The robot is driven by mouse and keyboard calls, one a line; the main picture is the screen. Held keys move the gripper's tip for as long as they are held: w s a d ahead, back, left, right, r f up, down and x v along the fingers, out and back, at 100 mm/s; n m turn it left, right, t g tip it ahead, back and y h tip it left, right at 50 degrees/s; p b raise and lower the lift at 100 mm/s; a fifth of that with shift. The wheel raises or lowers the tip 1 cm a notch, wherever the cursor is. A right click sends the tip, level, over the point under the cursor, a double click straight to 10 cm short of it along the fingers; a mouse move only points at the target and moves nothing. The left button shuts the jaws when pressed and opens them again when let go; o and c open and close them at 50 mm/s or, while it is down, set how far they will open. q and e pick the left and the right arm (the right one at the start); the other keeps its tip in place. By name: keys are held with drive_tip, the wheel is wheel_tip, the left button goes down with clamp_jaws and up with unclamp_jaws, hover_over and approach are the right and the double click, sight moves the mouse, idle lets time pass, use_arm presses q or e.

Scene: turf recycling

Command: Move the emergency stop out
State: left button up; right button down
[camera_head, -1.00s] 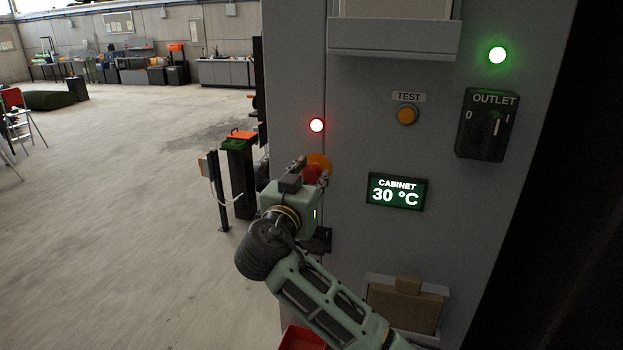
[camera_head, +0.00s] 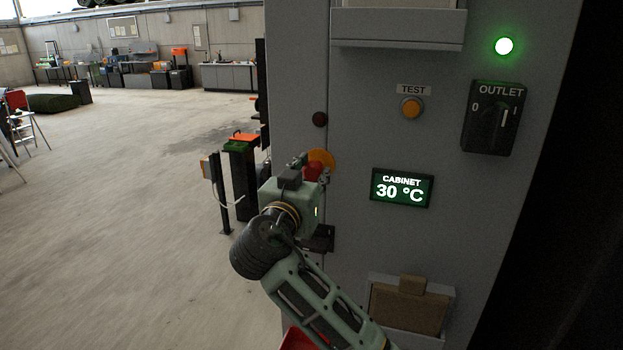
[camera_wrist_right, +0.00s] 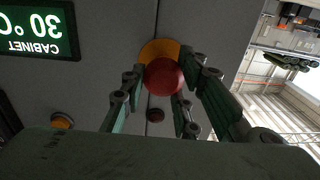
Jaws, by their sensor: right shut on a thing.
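The emergency stop has a red mushroom head (camera_head: 312,172) on a yellow round plate (camera_head: 322,160), on the left part of the grey cabinet front. In the right wrist view the red head (camera_wrist_right: 164,76) sits between the fingers of my right gripper (camera_wrist_right: 163,88), with the yellow plate behind it. My right gripper is shut on the red head; in the head view its body hides part of the stop. A small round lamp (camera_head: 320,119) above the stop is dark. My left gripper is not in view.
The cabinet carries an orange TEST button (camera_head: 412,108), an OUTLET switch (camera_head: 493,118) turned towards 1, a lit green lamp (camera_head: 504,46) and a display (camera_head: 402,188) reading 30 °C. Posts and a bin (camera_head: 243,185) stand left of the cabinet. Open floor lies further left.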

drive_tip(key=c, duration=1.7)
unclamp_jaws()
drive_tip(key=shift+d+f, duration=0.1)
drive_tip(key=shift+f, duration=0.25)
drive_tip(key=shift+o, duration=1.1)
drive_tip(key=shift+s+d, duration=0.15)
drive_tip(key=shift+d, duration=0.1)
drive_tip(key=shift+a, duration=0.2)
drive_tip(key=shift+s+a+f, duration=0.1)
drive_tip(key=shift+s+a, duration=0.05)
drive_tip(key=shift+s, duration=0.2)
drive_tip(key=v, duration=0.6)
drive_tip(key=shift+s+r, duration=0.3)
drive_tip(key=shift+r, duration=0.05)
